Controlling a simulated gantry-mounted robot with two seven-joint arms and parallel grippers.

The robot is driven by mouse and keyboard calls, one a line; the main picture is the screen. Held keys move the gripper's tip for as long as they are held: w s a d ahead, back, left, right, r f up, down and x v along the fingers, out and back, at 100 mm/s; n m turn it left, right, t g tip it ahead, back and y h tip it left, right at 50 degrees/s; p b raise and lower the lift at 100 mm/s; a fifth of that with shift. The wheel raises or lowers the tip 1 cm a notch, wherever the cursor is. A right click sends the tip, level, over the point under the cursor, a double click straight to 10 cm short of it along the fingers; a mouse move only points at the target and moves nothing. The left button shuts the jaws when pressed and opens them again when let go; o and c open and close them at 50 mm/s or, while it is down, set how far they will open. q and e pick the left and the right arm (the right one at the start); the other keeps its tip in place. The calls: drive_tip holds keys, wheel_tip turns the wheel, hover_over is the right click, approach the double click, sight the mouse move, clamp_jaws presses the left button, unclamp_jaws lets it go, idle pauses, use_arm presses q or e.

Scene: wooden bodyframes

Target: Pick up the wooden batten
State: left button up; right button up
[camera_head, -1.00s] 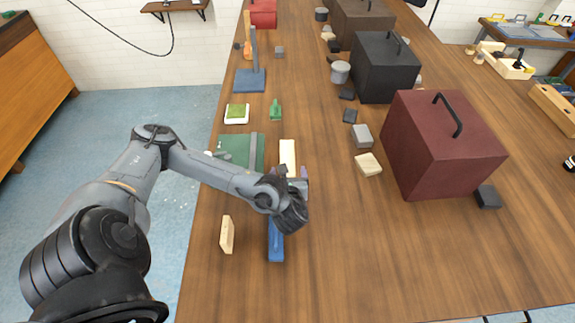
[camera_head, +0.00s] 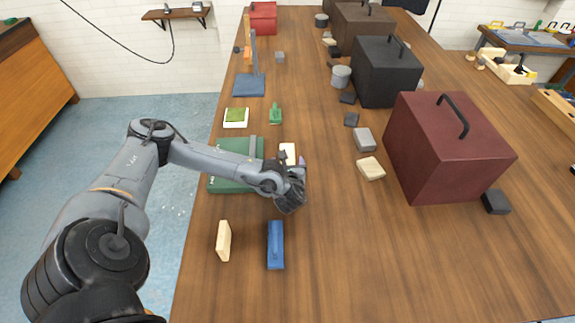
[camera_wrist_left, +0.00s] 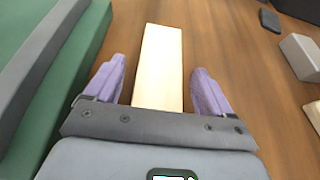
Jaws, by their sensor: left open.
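The wooden batten (camera_head: 288,147) is a pale, flat, oblong block lying on the bench, right of a green case. In the head view my left gripper (camera_head: 293,161) covers its near part. In the left wrist view the batten (camera_wrist_left: 161,50) runs lengthwise between the two purple fingers of the open left gripper (camera_wrist_left: 159,70). There is a gap on each side of it, and its near end is hidden by the gripper body. I cannot tell how high the fingers are above the bench. My right gripper is not in view.
The green case (camera_head: 233,182) with a grey bar lies close on the left. A blue tool (camera_head: 276,245) and another pale wood block (camera_head: 223,241) lie nearer. A maroon box (camera_head: 445,150) and small blocks stand right. The bench's front right is clear.

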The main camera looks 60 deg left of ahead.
use_arm(q)
drive_tip(key=shift+a, duration=0.1)
drive_tip(key=c, duration=1.1)
